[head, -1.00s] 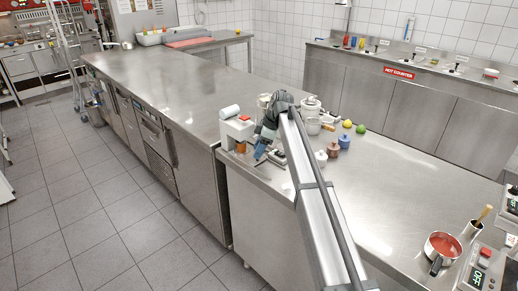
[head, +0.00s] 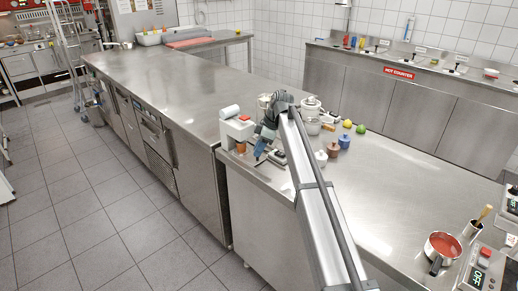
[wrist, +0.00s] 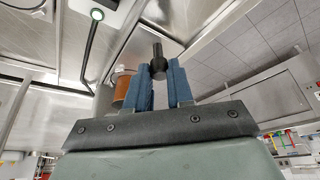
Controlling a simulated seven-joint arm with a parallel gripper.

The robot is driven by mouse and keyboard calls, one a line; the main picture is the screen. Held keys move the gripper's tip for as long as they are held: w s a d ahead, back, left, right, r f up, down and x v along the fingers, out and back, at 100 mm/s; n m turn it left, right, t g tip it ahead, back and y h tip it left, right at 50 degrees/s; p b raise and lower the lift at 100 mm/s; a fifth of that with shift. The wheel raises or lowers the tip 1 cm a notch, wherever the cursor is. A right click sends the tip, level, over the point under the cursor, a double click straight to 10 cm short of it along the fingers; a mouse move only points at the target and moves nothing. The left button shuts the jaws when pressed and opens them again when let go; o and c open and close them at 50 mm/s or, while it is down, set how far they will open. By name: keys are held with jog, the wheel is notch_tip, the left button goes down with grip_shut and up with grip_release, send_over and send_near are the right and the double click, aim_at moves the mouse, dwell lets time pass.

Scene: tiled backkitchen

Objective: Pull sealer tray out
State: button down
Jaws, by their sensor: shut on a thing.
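The sealer (head: 238,129) is a white machine with a pale roll on top, at the near left corner of the counter in the head view. My gripper (head: 260,153) is just right of it, low over the counter edge. In the wrist view my gripper's blue fingers (wrist: 165,88) are shut on a dark knob-ended handle (wrist: 158,64), which sticks out beyond the fingertips. I take it for the sealer tray's handle; the tray itself cannot be clearly made out in either view.
An orange-brown cylinder (wrist: 122,86) stands close to the left finger. A red-filled pan (head: 442,246) is far off at the right. The aisle floor (head: 110,200) is clear.

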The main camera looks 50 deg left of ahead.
jog(key=d, duration=1)
jog(key=c, duration=1.3)
grip_release()
jog(key=shift+d, duration=0.15)
jog(key=o, duration=0.3)
jog(key=v, duration=1.3)
jog(key=shift+r, duration=0.4)
jog(key=shift+w+f, duration=0.1)
